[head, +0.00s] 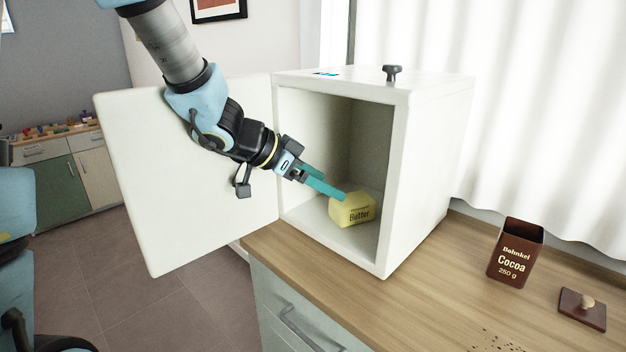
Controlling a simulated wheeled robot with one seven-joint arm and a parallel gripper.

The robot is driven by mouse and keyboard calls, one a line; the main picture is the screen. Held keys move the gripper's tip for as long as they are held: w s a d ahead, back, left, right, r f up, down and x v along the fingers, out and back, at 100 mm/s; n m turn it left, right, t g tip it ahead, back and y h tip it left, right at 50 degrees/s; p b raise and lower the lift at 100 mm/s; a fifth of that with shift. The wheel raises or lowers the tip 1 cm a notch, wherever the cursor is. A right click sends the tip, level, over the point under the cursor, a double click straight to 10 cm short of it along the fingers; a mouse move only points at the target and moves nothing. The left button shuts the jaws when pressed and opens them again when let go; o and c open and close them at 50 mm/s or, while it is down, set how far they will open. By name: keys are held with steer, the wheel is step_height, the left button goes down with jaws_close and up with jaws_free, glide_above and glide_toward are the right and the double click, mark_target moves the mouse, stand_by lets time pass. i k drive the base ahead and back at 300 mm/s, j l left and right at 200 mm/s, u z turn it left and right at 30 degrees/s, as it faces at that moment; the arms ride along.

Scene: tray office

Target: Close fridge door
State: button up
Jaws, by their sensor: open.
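The white fridge (428,150) stands on the wooden counter, its front opening facing me. Its white door (190,205) is swung wide open to the left. My gripper (325,185) is at the opening, its teal fingers pointing in toward a yellow block of butter (353,210). The butter sits on the fridge floor near the front. The fingertips overlap the butter's upper left edge in the picture; I cannot tell whether they touch it. My gripper is open. My arm passes in front of the door and hides part of it.
A brown cocoa tin (515,253) stands open on the counter (400,308) to the right, with its lid (582,310) beside it. Dark crumbs lie at the front edge. A dark knob (391,73) is on the fridge top. Floor space (100,275) is clear below the door.

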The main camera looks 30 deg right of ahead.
mark_target(182, 205)
steer(key=k+j, duration=0.2)
steer(key=j, duration=0.2)
steer(key=k+j, duration=0.2)
steer(key=j, duration=0.2)
steer(key=k+j, duration=0.2)
steer(key=j, duration=0.2)
